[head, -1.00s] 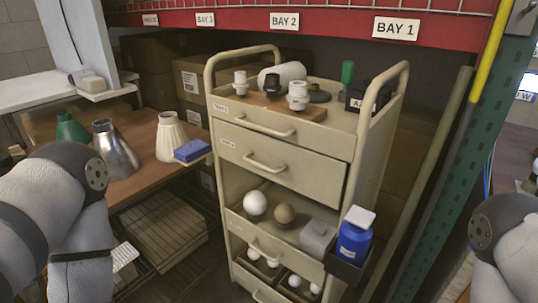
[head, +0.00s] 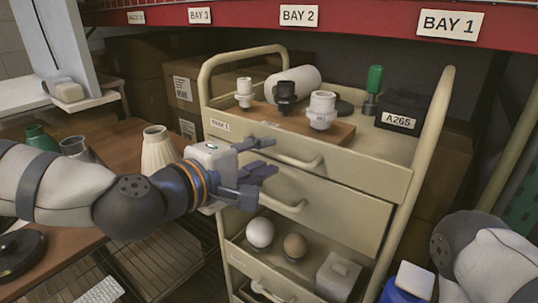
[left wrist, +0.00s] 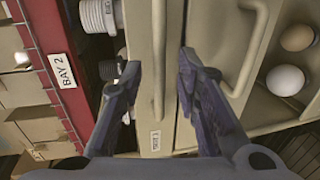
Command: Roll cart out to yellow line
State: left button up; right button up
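The beige cart (head: 340,205) stands under the red shelf beam, with tube rails rising at both sides and drawers in front. My left gripper (head: 262,159) is in front of the top drawer, near the left end of its handle (head: 298,161). In the left wrist view my left gripper (left wrist: 158,85) has its dark fingers apart. The top drawer handle (left wrist: 159,60) shows between and beyond them; I cannot tell whether they touch it. My right arm shows at the right edge, but its gripper is out of view. No yellow floor line is visible.
Lamp sockets (head: 322,110), a white cylinder (head: 293,83), a green-handled tool (head: 374,85) and a dark A265 box (head: 405,110) stand on the cart top. Bulbs (head: 260,232) lie on its lower shelf. A wooden table (head: 115,145) with shades is left; cartons (head: 185,95) are behind.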

pick_arm(q)
jog(key=shift+x, duration=1.35)
jog(key=shift+r, duration=0.1)
grip_shut()
